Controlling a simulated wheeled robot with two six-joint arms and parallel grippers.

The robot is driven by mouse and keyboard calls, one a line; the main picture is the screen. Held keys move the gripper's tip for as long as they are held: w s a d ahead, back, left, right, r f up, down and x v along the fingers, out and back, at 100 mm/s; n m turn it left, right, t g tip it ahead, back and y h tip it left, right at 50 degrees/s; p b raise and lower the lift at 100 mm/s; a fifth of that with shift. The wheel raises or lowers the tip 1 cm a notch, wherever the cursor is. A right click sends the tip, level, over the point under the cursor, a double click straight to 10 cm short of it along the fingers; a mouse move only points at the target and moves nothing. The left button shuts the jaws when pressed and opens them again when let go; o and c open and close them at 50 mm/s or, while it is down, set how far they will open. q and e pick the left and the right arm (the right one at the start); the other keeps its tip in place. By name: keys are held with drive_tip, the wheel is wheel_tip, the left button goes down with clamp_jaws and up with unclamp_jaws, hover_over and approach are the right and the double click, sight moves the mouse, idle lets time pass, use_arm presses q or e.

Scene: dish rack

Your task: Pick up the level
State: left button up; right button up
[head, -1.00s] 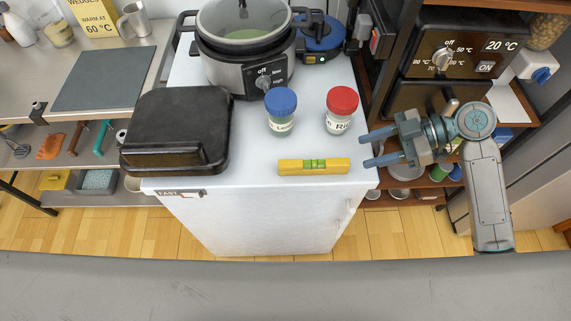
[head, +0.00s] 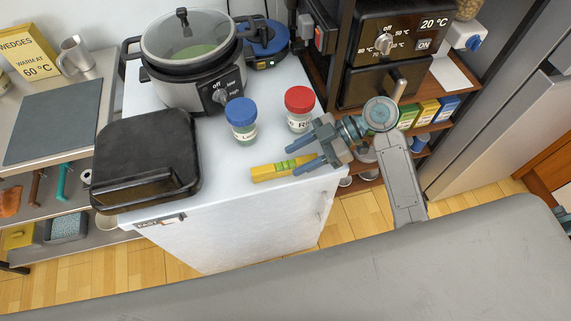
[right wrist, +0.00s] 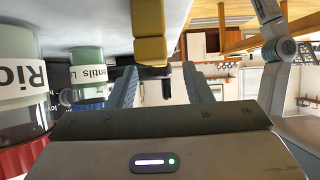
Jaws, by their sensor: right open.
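The yellow level (head: 268,173) lies on the white top of the cabinet near its front edge, with a green vial in its middle. My right gripper (head: 304,155) is open, its two blue-grey fingers pointing left over the level's right end and partly hiding it. In the right wrist view, which looks upside down, the level (right wrist: 150,38) appears at the top, just beyond the open fingers (right wrist: 160,78). Nothing is between the fingers. I cannot tell the exact gap between fingers and level.
A blue-lidded jar (head: 242,120) and a red-lidded jar (head: 299,108) stand behind the level, close to my right gripper. A black closed grill (head: 147,160) sits to the left and a cooker (head: 190,65) behind. A dark shelf unit (head: 385,60) stands on the right.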

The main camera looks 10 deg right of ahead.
sight(286, 164)
drive_tip(key=p+x, duration=0.1)
drive_tip(key=x, duration=0.3)
drive_tip(key=shift+w, duration=0.1)
drive_tip(key=shift+f, duration=0.1)
clamp_jaws()
